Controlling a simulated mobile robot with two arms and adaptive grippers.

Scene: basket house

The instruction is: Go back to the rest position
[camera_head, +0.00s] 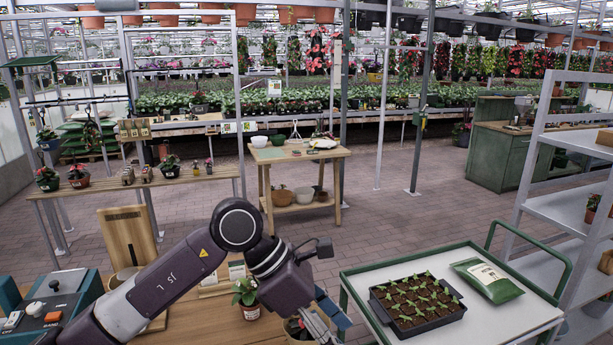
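My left arm comes in from the left and reaches across the wooden table (215,325) in the foreground. Its gripper (322,322) points down at the table's right side, near the bottom edge of the picture. Part of it is cut off there, so I cannot tell whether it is open or holding anything. My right gripper is not in view.
A small potted plant (246,299) stands close left of the gripper. A trolley (493,318) on the right carries a seedling tray (414,304) and a green bag (487,279). Metal shelving (565,211) stands beyond it. The brick floor (400,220) behind is clear.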

